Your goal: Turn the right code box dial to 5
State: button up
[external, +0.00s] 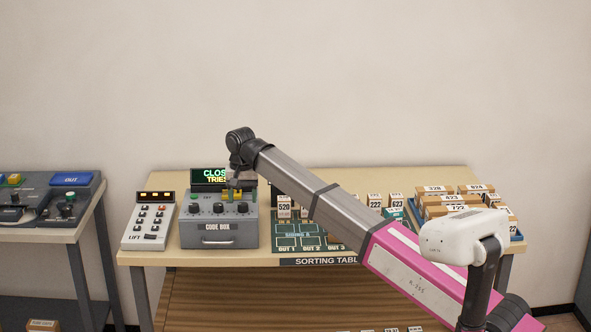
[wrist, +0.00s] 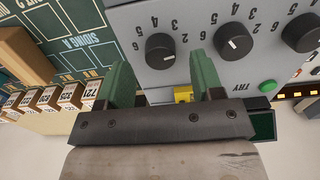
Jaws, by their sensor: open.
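The grey code box (external: 231,242) stands on the table with three black dials on its upper face. The right dial (external: 242,207) is below my gripper (external: 236,193) in the external view. In the wrist view the box is seen turned round, and the right dial (wrist: 160,48) is the leftmost, nearest the sorting board. My gripper (wrist: 160,75) has its green fingers spread apart. The dial appears between and beyond the tips, with nothing held. Its white mark is visible, but I cannot tell surely which number it points to.
A dark display (external: 209,175) behind the box shows partly covered "CLOS" and "TRIES" text. A green TRY button (wrist: 267,86) is on the box. A lift panel (external: 150,222) stands left. The green sorting board (wrist: 60,35) with numbered parcels lies right of the box.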

jog(key=shift+f, duration=1.25)
jog(key=c, duration=0.9)
jog(key=shift+c, duration=0.2)
